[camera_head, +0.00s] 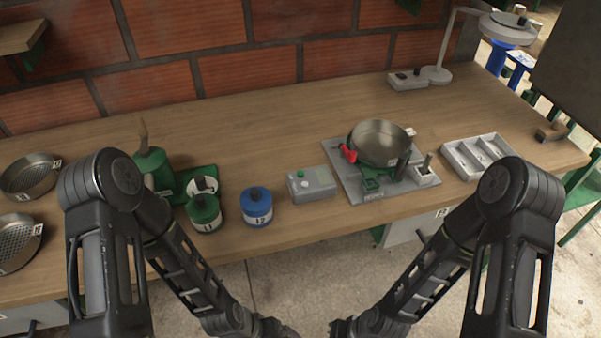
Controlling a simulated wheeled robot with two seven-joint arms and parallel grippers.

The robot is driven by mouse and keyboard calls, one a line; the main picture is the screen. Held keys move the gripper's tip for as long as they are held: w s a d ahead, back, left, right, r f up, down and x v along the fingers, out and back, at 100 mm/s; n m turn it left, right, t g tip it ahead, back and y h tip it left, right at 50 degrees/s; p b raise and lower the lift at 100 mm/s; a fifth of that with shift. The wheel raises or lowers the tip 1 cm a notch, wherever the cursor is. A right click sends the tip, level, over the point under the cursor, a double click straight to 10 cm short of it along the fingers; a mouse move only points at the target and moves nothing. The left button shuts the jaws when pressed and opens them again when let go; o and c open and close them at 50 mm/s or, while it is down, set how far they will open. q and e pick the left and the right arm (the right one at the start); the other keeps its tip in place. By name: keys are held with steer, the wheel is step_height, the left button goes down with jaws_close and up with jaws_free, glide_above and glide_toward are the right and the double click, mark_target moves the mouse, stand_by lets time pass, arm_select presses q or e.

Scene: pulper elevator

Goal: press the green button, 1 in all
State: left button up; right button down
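A small grey control box (312,184) sits near the front edge of the wooden table, in the middle of the view. A green button (300,173) is on its top, with a white button (305,184) just in front of it. My two arms come in from the left and right and reach down below the table's front edge. Their lower ends meet the bottom edge of the picture, away from the box. The fingers of both grippers are out of view.
A blue canister (257,207) and a green canister (204,213) stand left of the box. A grey plate (349,188) with a metal pan (380,143) stands right of it. A divided tray (477,156) is farther right. The table (277,125) behind the box is clear.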

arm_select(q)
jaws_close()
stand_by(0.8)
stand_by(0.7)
